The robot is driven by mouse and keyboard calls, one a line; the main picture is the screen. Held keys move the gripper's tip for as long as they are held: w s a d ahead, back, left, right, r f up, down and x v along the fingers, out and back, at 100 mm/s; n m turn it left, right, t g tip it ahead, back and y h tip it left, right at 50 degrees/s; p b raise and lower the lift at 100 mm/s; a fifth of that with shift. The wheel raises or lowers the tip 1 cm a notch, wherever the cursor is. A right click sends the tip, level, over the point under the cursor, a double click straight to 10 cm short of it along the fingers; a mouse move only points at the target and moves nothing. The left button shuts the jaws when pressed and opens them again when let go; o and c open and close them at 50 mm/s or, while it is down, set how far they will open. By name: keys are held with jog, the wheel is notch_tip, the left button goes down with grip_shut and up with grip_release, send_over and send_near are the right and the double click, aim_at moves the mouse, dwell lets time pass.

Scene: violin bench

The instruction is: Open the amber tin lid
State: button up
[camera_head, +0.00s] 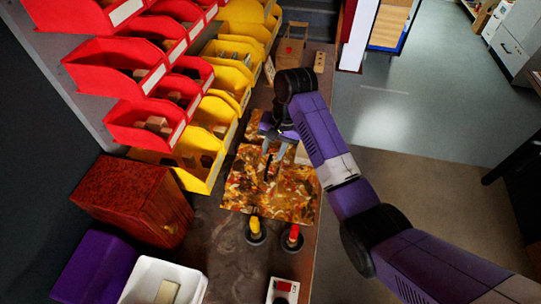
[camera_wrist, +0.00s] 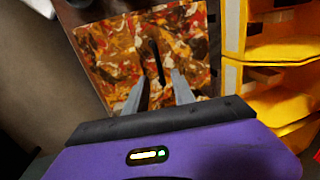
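The amber tin lid (camera_head: 245,192) is a flat, mottled orange, brown and cream panel on the bench, and it fills the upper middle of the wrist view (camera_wrist: 105,50). A slim dark handle (camera_wrist: 157,60) stands on it, also visible in the head view (camera_head: 268,168). My gripper (camera_head: 274,151) is over the far part of the lid. In the wrist view my gripper (camera_wrist: 159,75) is open, its two grey fingers apart with the handle lined up between and just beyond their tips. I cannot tell whether the fingers touch anything. The lid looks closed; its hinge is not clear.
Red bins (camera_head: 140,75) and yellow bins (camera_head: 205,165) line the left. A brown box (camera_head: 130,195), a purple box (camera_head: 95,270) and a white tray (camera_head: 140,275) stand front left. A yellow-topped peg (camera_head: 255,228) and a red-topped peg (camera_head: 293,237) stand before the lid.

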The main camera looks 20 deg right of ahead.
aim_at(269, 162)
jog(key=shift+w+a+f, duration=0.15)
jog(key=shift+f, duration=0.8)
jog(key=shift+w+a+f, duration=0.1)
jog(key=shift+a+f, duration=0.05)
jog(key=shift+f, duration=0.8)
grip_shut()
